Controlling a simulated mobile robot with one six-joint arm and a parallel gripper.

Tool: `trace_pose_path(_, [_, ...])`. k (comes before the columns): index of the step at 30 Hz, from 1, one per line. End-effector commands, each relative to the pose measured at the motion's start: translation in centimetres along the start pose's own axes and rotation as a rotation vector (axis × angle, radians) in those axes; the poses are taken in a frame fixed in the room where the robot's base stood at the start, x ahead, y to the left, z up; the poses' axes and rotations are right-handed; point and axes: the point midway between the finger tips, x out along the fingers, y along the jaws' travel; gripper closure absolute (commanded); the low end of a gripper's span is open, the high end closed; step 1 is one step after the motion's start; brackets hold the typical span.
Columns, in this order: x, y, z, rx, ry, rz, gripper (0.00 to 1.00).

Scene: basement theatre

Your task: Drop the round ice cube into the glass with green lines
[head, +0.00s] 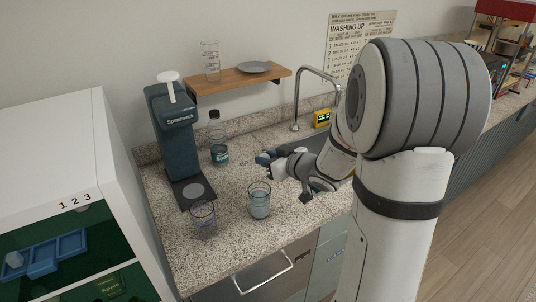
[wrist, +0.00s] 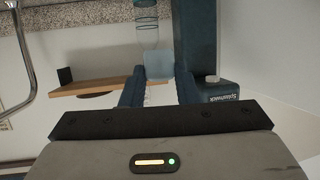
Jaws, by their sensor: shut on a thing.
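My gripper (wrist: 158,88) is shut on a small pale-blue translucent ice cube (wrist: 158,66), which looks squarish from this side. In the head view my gripper (head: 268,160) is above the counter, behind and a little right of a greenish glass (head: 259,203); the ice is too small to make out there. This glass stands upright and looks like the one with green lines, though the lines are hard to resolve. A second glass (head: 203,222), with bluish-purple marks, stands to its left. Neither glass is clearly visible in the wrist view.
A dark teal drink machine (head: 172,135) stands behind the glasses, with a bottle (head: 218,150) beside it. A wooden shelf (head: 225,82) holds a tumbler and a plate. A sink with a tap (head: 318,75) is right. An open white cabinet (head: 55,150) holds a blue tray (head: 55,253).

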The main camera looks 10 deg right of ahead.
Motion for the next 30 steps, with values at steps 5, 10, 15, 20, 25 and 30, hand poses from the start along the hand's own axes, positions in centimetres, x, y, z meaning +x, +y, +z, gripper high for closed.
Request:
trace_pose_path(5, [0.9, 0.0, 2.6, 0.001, -0.001, 0.001, 1.0])
trace_pose_path(10, [1.6, 0.1, 4.3, 0.001, -0.001, 0.002, 1.0])
trace_pose_path(15, [1.7, 0.1, 4.7, 0.001, 0.0, 0.002, 1.0])
trace_pose_path(20, [1.7, 0.1, 4.6, 0.0, 0.0, 0.002, 1.0])
trace_pose_path(25, [1.7, 0.1, 4.6, 0.0, 0.0, 0.002, 0.62])
trace_pose_path(30, [1.7, 0.1, 4.6, 0.0, 0.0, 0.002, 0.49])
